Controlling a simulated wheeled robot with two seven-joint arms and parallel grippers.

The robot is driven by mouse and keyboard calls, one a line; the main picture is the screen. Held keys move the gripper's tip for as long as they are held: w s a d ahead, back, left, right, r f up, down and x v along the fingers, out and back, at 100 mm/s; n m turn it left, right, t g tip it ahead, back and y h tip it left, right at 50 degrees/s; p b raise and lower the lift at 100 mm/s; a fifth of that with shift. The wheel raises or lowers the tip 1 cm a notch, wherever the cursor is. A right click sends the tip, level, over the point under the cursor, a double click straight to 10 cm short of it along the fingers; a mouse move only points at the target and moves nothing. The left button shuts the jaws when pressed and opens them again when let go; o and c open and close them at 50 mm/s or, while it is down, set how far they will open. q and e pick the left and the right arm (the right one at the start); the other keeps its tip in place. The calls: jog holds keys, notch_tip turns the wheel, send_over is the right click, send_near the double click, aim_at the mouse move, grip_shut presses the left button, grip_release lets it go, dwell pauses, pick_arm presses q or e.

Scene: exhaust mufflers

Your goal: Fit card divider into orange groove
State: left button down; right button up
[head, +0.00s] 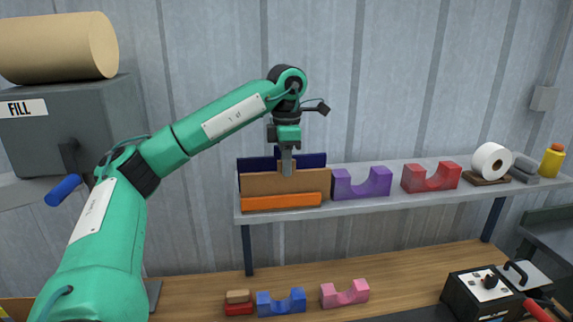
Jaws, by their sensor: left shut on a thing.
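The card divider (255,184) is a flat brown panel standing upright on the shelf, just behind the orange bar (282,202). My left gripper (287,172) reaches down from above and is shut on the top edge of the card divider near its middle. The orange bar lies along the shelf's front left edge and hides the divider's lower edge. I cannot tell whether the divider sits inside the orange groove. A dark blue panel (255,164) stands upright behind the divider. My right gripper is not in view.
On the shelf (400,199), a purple cradle (362,186), a red cradle (431,178) and a white roll (491,160) stand to the right. Below, the wooden bench (410,275) holds blue (281,303) and pink (345,295) cradles. A grey FILL machine (70,130) stands left.

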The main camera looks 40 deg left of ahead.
pick_arm(q)
jog(key=shift+s, duration=0.1)
jog(key=shift+f, duration=0.15)
jog(key=c, duration=1.5)
grip_release()
notch_tip(320, 180, up, 12)
jog(key=p, duration=0.2)
jog(key=shift+r+p, duration=0.2)
jog(key=shift+p, duration=0.2)
jog(key=shift+f, duration=0.1)
